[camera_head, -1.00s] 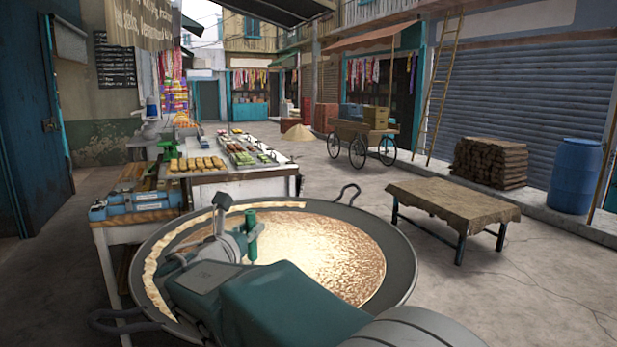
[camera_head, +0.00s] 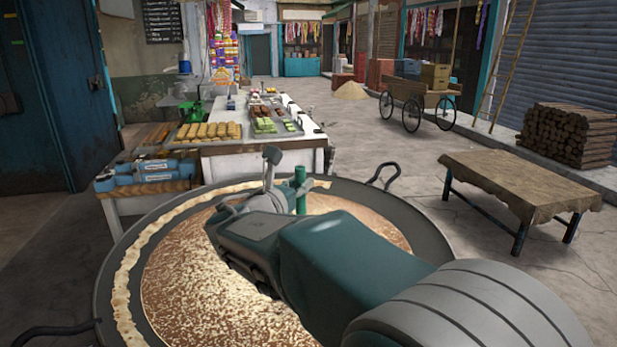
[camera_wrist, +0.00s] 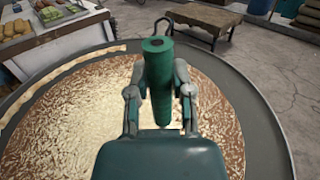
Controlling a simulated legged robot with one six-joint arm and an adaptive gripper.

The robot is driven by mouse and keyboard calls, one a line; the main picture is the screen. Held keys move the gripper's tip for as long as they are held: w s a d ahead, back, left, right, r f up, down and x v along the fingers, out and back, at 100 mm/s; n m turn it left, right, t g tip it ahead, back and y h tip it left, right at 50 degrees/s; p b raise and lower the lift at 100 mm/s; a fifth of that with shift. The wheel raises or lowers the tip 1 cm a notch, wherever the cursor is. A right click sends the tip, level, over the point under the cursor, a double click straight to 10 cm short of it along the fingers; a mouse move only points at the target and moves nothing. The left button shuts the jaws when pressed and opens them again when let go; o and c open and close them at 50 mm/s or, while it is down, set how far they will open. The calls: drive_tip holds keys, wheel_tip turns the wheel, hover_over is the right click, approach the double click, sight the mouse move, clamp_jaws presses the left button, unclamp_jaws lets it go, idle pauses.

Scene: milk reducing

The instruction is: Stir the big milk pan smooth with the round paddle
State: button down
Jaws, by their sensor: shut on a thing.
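The big milk pan (camera_head: 432,243) is a wide, dark round pan with loop handles in front of me. It holds milk (camera_head: 200,285) with a mottled brown and cream surface, and a pale crust lines part of its inner wall. My gripper (camera_wrist: 158,95) is over the pan, shut on the upright green handle of the round paddle (camera_wrist: 158,62). The handle's top also shows in the head view (camera_head: 300,190). The paddle's lower end is hidden behind my gripper, so I cannot see its head in the milk.
A counter (camera_head: 255,160) with trays of sweets stands just behind the pan. A low cloth-covered table (camera_head: 520,180) is at the right. A wheeled cart (camera_head: 420,95) stands farther back. Paved ground between them is clear.

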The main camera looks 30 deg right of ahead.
sight(299, 211)
drive_tip(key=shift+d+f, duration=0.2)
drive_tip(key=shift+f, duration=1.1)
drive_tip(key=shift+d+f, duration=0.15)
drive_tip(key=shift+f, duration=1.5)
drive_tip(key=shift+a+f, duration=0.2)
drive_tip(key=shift+f, duration=1.15)
drive_tip(key=shift+a, duration=0.1)
